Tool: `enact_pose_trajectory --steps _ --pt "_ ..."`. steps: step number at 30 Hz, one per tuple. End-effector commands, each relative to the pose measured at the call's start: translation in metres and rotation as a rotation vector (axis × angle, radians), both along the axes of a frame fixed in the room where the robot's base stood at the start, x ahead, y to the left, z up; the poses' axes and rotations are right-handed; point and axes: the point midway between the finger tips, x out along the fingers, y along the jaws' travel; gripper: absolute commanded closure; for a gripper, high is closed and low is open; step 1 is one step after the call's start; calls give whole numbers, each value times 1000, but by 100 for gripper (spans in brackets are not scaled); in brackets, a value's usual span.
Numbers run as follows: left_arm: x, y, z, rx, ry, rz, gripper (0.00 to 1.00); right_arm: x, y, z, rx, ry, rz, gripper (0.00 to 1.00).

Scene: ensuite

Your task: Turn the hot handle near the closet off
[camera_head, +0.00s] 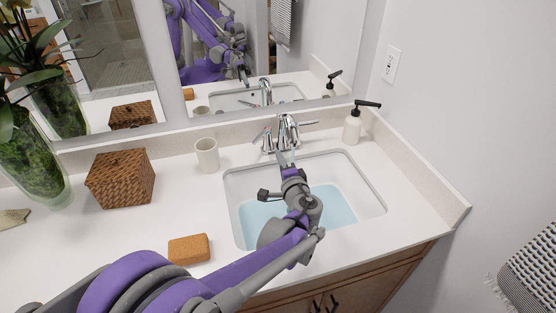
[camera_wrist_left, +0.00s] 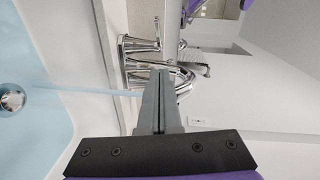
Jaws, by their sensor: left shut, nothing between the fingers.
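The chrome faucet (camera_head: 288,128) stands behind the sink, with a left lever handle (camera_head: 262,138) and a right lever handle (camera_head: 307,123). No hot marking or closet can be made out. In the left wrist view, one handle (camera_wrist_left: 139,45) shows above the fingers and the spout (camera_wrist_left: 184,74) lies partly behind them. A water stream (camera_wrist_left: 75,90) runs from the spout into the basin. My left gripper (camera_head: 283,158) is shut and empty in front of the faucet; its closed fingers (camera_wrist_left: 164,72) overlap the spout in the wrist view, and contact cannot be told. My right gripper is not shown.
The sink (camera_head: 374,196) holds bluish water. A soap dispenser (camera_head: 353,125) stands right of the faucet; a cup (camera_head: 207,155), wicker box (camera_head: 122,178) and sponge (camera_head: 189,248) are left. The mirror (camera_head: 330,40) and right wall bound the counter.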

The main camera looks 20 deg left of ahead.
Motion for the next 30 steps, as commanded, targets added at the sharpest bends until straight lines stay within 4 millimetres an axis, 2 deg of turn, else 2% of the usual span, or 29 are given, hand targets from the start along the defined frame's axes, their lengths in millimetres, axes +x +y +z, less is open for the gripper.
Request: enact_pose_trajectory --steps 6,10,15,18,30 --pt "40 30 -5 -1 0 3 100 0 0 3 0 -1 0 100" --pt "59 45 -8 -1 0 3 100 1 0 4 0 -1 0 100" --pt "60 69 -12 -1 0 3 100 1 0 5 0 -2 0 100" --pt "62 76 -13 -1 1 2 100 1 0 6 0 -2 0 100" --pt "62 79 -14 -1 0 1 100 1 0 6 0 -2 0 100"
